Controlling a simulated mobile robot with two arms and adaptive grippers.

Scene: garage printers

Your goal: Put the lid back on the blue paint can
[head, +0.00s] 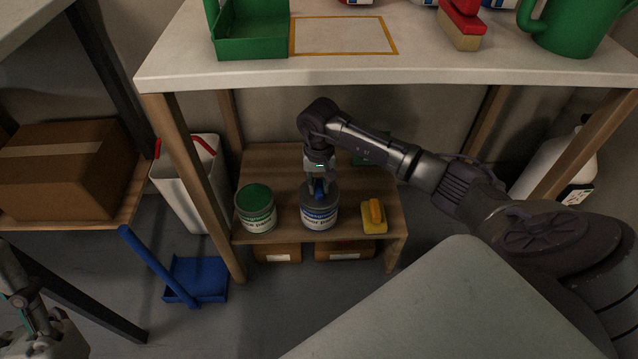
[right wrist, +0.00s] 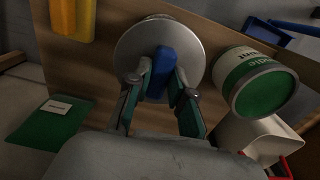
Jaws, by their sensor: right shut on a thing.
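The blue-labelled paint can (head: 320,219) stands upright on the low wooden shelf, between the green can and a yellow-handled thing. My right gripper (head: 318,186) is above it, pointing down. In the right wrist view its fingers (right wrist: 161,82) are shut on the blue handle (right wrist: 160,68) of a round grey lid (right wrist: 198,45). The lid is at the can's mouth and hides the opening; I cannot tell whether it is seated or slightly above. My left gripper (head: 38,318) shows only partly at the lower left, and its jaws are unclear.
A green paint can (head: 256,211) stands left of the blue one and a yellow-handled tool (head: 374,216) right of it. The white tabletop (head: 190,62) overhangs the shelf (head: 270,160). A white bin (head: 185,185) and blue dustpan (head: 198,279) are at left.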

